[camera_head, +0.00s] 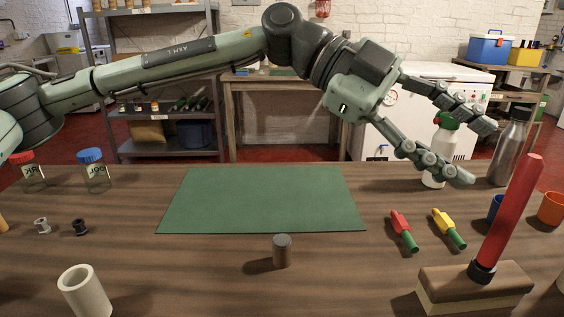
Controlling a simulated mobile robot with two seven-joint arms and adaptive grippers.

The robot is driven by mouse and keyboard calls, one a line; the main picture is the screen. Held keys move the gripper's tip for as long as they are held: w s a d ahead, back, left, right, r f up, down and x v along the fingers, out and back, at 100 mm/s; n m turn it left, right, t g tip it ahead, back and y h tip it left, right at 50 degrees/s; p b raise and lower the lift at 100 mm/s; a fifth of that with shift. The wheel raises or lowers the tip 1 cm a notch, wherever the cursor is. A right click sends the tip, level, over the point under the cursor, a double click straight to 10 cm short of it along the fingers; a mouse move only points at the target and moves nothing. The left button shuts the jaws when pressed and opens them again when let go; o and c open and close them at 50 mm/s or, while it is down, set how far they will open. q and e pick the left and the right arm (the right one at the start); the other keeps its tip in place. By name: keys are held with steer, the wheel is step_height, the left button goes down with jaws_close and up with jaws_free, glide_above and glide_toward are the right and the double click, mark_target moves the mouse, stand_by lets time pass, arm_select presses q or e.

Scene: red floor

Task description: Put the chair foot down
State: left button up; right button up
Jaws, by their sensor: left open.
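A short dark grey-brown cylinder (282,252) stands upright on the wooden table, just in front of the green mat. It may be the chair foot, but I cannot tell for sure. A red rod (513,205) with a black foot-like end (482,271) stands tilted on a wooden block (476,291) at the front right. My left gripper (476,150) is open, with nothing between its fingers. It is above the right part of the table, up and to the right of the cylinder. My right gripper is not in view.
The green mat (262,200) is bare. A white-and-green bottle (436,165) and steel bottle (506,150) stand near my left gripper. Red (403,228) and yellow (447,226) green-ended items lie right of the mat. A cream cup (85,292), small spools and jars are left.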

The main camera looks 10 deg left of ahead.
arm_select(q)
steer(key=w+a+f+n+y, duration=0.1)
steer(key=a+f+y, duration=0.6)
steer(key=a+f, duration=0.35)
steer(key=n+t+y, duration=0.2)
steer(key=n+y, duration=0.1)
steer(key=y, duration=0.3)
glide_above(282, 239)
steer(key=f, duration=0.4)
steer(key=shift+a, duration=0.25)
steer(key=shift+f, duration=0.45)
steer(key=f, duration=0.3)
steer(key=f+p, duration=0.1)
steer(key=f, duration=0.2)
steer(key=shift+s+d+f, duration=0.1)
steer(key=shift+d+f, duration=0.1)
steer(key=shift+f, duration=0.15)
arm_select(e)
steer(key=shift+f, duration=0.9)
arm_select(q)
steer(key=shift+c, duration=0.5)
steer(key=c, duration=1.1)
